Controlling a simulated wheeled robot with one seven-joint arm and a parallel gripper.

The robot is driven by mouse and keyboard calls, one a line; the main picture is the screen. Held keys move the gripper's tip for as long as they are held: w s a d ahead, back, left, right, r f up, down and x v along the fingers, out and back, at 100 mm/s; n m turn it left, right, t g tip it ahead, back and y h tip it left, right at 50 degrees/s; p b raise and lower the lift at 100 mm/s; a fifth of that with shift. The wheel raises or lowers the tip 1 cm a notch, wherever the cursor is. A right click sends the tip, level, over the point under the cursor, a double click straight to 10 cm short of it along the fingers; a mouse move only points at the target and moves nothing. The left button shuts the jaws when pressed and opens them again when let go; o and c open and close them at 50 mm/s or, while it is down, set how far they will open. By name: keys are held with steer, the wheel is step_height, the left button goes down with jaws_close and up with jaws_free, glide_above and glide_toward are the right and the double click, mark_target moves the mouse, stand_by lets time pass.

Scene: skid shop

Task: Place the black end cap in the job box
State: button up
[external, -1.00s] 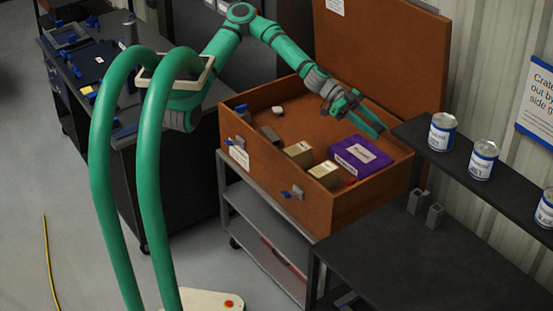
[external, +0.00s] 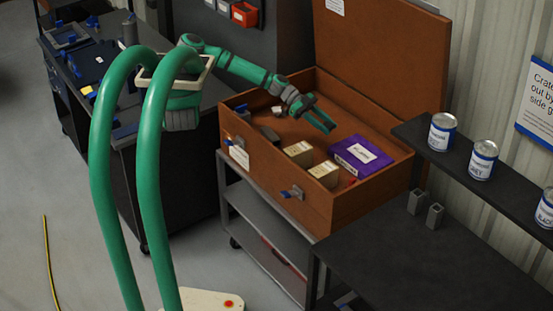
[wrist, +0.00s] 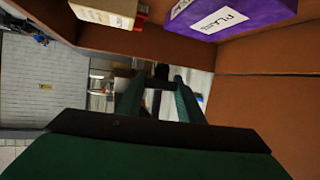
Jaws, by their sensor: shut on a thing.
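The job box (external: 372,200) is a brown, open chest with its lid raised, standing on a grey cart. My gripper (external: 320,119) reaches over its open top, and the fingers appear over the middle of the interior. In the wrist view, my gripper (wrist: 158,82) has its two green fingers a little apart, with a small dark piece, seemingly the black end cap (wrist: 161,71), between their tips. The end cap cannot be made out in the external view. Its height above the box floor is hard to tell.
Inside the box are a purple box (external: 360,154), two cream cartons (external: 299,153), and small items near the left end. The raised lid (external: 375,60) stands behind. A dark shelf (external: 480,185) with labelled cans is at the right. A dark workbench (external: 180,175) is at the left.

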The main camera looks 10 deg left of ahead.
steer(key=w+a+f, duration=0.4)
steer(key=w+a, duration=0.2)
steer(key=a, duration=0.3)
steer(key=n+t, duration=0.1)
glide_above(327, 141)
steer(key=f, duration=0.8)
steer(key=shift+s+a+f, duration=0.3)
steer(key=shift+s+f, duration=0.05)
steer(key=shift+s, duration=0.05)
steer(key=shift+w+d+f, duration=0.25)
steer(key=shift+w+f, duration=0.05)
steer(key=shift+f, duration=0.2)
steer(key=shift+w+f+h, duration=0.1)
steer(key=shift+f+h, duration=0.2)
steer(key=shift+f, duration=1.25)
steer(key=shift+f, duration=0.3)
steer(key=o, duration=1.1)
